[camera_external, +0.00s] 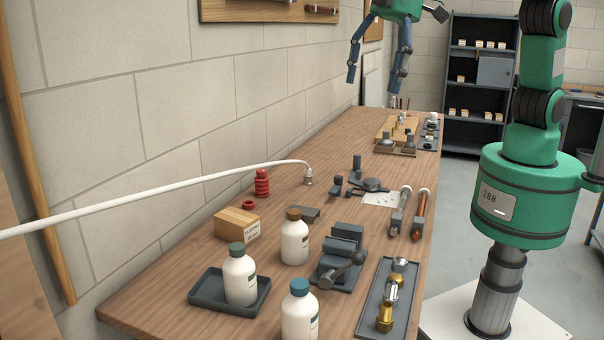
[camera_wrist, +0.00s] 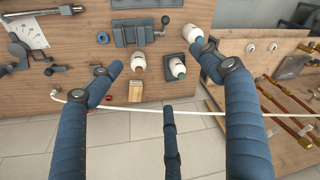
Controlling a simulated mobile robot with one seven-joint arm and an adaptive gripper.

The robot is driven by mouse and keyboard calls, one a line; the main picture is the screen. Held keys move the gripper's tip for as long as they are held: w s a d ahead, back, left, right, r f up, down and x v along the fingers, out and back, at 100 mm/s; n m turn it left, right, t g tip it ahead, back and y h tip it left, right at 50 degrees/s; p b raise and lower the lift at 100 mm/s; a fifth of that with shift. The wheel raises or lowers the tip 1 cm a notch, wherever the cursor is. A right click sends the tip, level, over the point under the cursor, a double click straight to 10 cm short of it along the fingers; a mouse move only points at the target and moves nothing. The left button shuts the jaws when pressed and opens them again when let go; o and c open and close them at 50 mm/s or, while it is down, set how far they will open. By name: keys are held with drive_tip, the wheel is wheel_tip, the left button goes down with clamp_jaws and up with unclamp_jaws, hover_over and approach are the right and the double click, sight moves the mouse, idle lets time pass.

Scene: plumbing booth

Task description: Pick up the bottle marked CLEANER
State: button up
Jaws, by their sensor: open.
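Three white bottles stand at the near end of the bench; their label text is too small to read. One has a brown cap (camera_external: 294,240), one a green cap (camera_external: 240,279) and stands in a dark tray (camera_external: 205,302), and one a blue cap (camera_external: 299,315). In the wrist view, the brown-capped bottle (camera_wrist: 138,65) and the green-capped bottle (camera_wrist: 177,67) show between my fingers; another bottle (camera_wrist: 194,34) is beside the right finger. My gripper (camera_external: 377,84) is open and empty, high above the far part of the bench. Its blue fingers (camera_wrist: 160,62) are spread wide.
A white hose (camera_external: 150,195) crosses above the bench from the left. A cardboard box (camera_external: 237,223), a vise (camera_external: 340,262) and a tray of brass fittings (camera_external: 370,318) surround the bottles. The wall (camera_external: 180,90) closes off the left side.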

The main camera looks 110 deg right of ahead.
drive_tip(key=w+a+f+p, duration=0.25)
drive_tip(key=w+f, duration=0.35)
drive_tip(key=w, duration=0.3)
drive_tip(key=g+p, duration=0.3)
hover_over(299, 283)
drive_tip(key=shift+m, duration=0.3)
wheel_tip(299, 283, down, 21)
drive_tip(key=shift+r, duration=0.15)
drive_tip(key=shift+f, duration=0.3)
drive_tip(key=shift+f, duration=4.3)
drive_tip(key=shift+f, duration=0.1)
drive_tip(key=shift+s+f+p, duration=0.1)
drive_tip(key=shift+f+p, duration=0.5)
drive_tip(key=shift+f, duration=1.9)
